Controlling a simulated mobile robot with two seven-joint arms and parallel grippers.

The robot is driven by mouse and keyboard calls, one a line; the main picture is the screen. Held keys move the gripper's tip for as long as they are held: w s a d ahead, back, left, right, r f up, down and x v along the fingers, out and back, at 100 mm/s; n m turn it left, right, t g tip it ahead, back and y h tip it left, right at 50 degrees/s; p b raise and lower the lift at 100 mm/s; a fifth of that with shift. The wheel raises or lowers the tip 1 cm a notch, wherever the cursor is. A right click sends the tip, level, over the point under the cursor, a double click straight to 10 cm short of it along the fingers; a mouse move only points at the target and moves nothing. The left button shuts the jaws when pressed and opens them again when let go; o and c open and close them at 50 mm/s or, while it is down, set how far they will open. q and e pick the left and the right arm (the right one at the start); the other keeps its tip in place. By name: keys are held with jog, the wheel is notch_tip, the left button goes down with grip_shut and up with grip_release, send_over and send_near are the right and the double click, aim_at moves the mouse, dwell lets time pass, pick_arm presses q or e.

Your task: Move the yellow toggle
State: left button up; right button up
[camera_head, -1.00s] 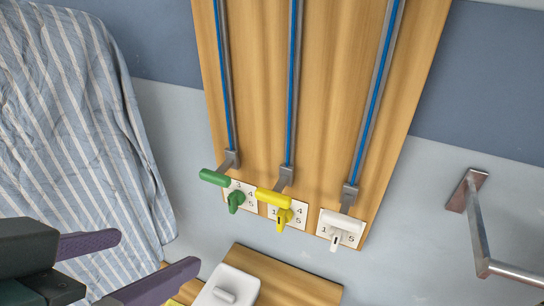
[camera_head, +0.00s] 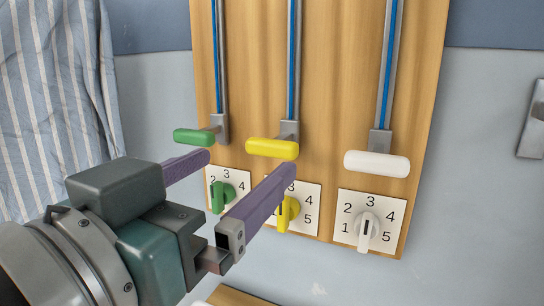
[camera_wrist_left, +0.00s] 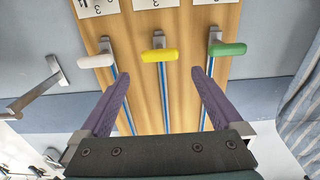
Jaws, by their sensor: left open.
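The yellow toggle handle (camera_head: 272,149) is a rounded bar on a grey bracket at the low end of a blue-lined rail. It also shows in the left wrist view (camera_wrist_left: 160,56), ahead of and between my finger lines. Below it is a yellow knob (camera_head: 287,213) on a white numbered plate, partly hidden by a finger. My left gripper (camera_head: 247,165) is open and empty, its purple fingers reaching toward the board just below the green and yellow handles. In the wrist view my left gripper (camera_wrist_left: 153,75) appears short of the yellow handle. My right gripper is not in view.
A green handle (camera_head: 193,136) and green knob (camera_head: 217,197) are on the left. A white handle (camera_head: 377,163) and white knob (camera_head: 367,231) are on the right. The wooden board (camera_head: 340,60) carries the rails. Striped cloth (camera_head: 50,90) hangs at left; a metal bracket (camera_head: 533,125) is at right.

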aim_at(268, 146)
pick_arm(q)
jog(key=x, duration=0.7)
jog(key=shift+w, duration=0.25)
jog(key=shift+c, duration=0.4)
grip_shut()
